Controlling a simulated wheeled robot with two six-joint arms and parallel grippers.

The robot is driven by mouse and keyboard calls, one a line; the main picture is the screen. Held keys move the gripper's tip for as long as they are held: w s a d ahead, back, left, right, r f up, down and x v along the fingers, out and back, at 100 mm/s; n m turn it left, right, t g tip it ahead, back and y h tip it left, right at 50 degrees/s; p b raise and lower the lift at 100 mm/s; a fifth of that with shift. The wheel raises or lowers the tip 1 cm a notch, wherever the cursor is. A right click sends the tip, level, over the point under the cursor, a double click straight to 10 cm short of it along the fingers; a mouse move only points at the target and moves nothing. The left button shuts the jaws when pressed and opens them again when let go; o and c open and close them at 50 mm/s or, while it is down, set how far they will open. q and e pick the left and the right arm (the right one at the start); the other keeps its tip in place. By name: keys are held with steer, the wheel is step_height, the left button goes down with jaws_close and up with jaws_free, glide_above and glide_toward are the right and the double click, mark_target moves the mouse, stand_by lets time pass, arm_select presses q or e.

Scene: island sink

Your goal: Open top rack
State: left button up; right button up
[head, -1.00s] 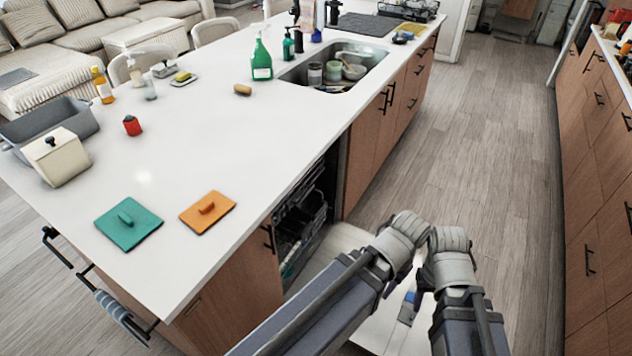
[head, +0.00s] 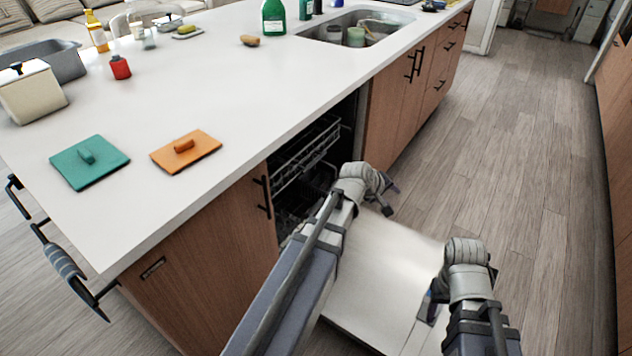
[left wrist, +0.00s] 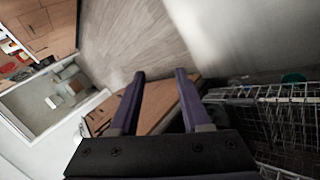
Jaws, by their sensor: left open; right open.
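The dishwasher under the island counter stands open, its pale door (head: 385,265) folded down flat. The wire top rack (head: 308,152) shows inside the dark opening; my left arm hides part of the space below. My left gripper (head: 390,199) is open and empty, above the door and to the right of the rack, apart from it. In the left wrist view, its two fingers (left wrist: 160,75) are spread with nothing between them, and wire racking (left wrist: 285,105) lies to their right. My right gripper (head: 434,302) hangs over the door's right edge, partly hidden by its wrist.
The white island counter (head: 200,90) overhangs the opening, with a wooden cabinet front (head: 205,275) to its left and wooden drawers (head: 400,95) beyond. A teal lid (head: 90,162) and an orange lid (head: 186,152) lie on the counter. The wood floor to the right is clear.

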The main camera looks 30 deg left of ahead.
arm_select(q)
steer(key=w+a+f+n+t+y+b, duration=0.1)
steer(key=w+a+f+n+b, duration=0.1)
steer(key=a+f+b, duration=0.15)
steer(key=w+a+f+n+t+b, duration=0.2)
steer(key=w+a+n, duration=0.1)
steer(key=a, duration=0.2)
steer(key=n+t+y+b, duration=0.4)
steer(key=n+y+b, duration=0.2)
steer(key=n+b, duration=0.55)
glide_toward(315, 163)
steer(key=b+x, duration=0.1)
steer(key=x, duration=0.2)
steer(key=shift+w+a, duration=0.2)
steer(key=shift+w, duration=0.15)
steer(key=shift+b+x, duration=0.75)
steer(key=shift+x, duration=3.2)
arm_select(e)
step_height(315, 163, down, 22)
arm_select(q)
jaws_close()
arm_select(e)
steer(key=shift+f, duration=0.1)
